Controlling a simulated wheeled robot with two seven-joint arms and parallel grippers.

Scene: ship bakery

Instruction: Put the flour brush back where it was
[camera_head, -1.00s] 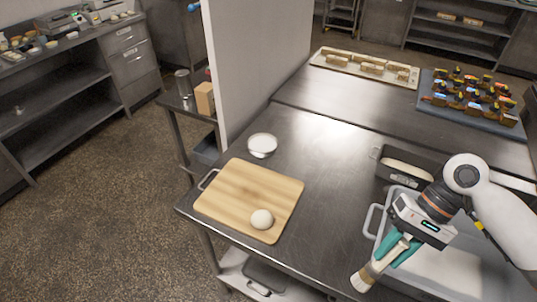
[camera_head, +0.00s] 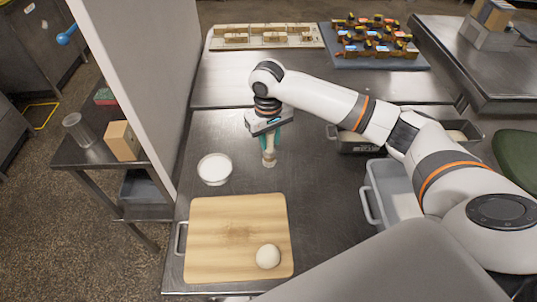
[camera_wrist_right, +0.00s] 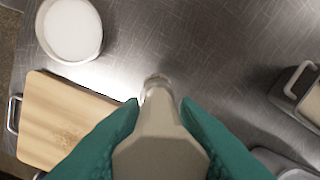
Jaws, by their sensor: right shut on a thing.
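My right gripper (camera_head: 270,143) is shut on the flour brush (camera_head: 269,158), which hangs bristles down over the steel table, right of the flour bowl. In the right wrist view the brush handle (camera_wrist_right: 160,135) sits between the green fingers (camera_wrist_right: 160,128), pointing away from the camera. I cannot tell whether the bristle tip touches the table. The white flour bowl (camera_head: 215,169) is left of the brush, and it also shows in the right wrist view (camera_wrist_right: 72,30). My left gripper is not in view.
A wooden board (camera_head: 215,262) with a dough ball (camera_head: 268,256) lies in front of the bowl. A grey bin (camera_head: 372,197) and a dark pan (camera_head: 345,146) stand to the right. A white partition (camera_head: 150,80) rises at the left. The steel around the brush is clear.

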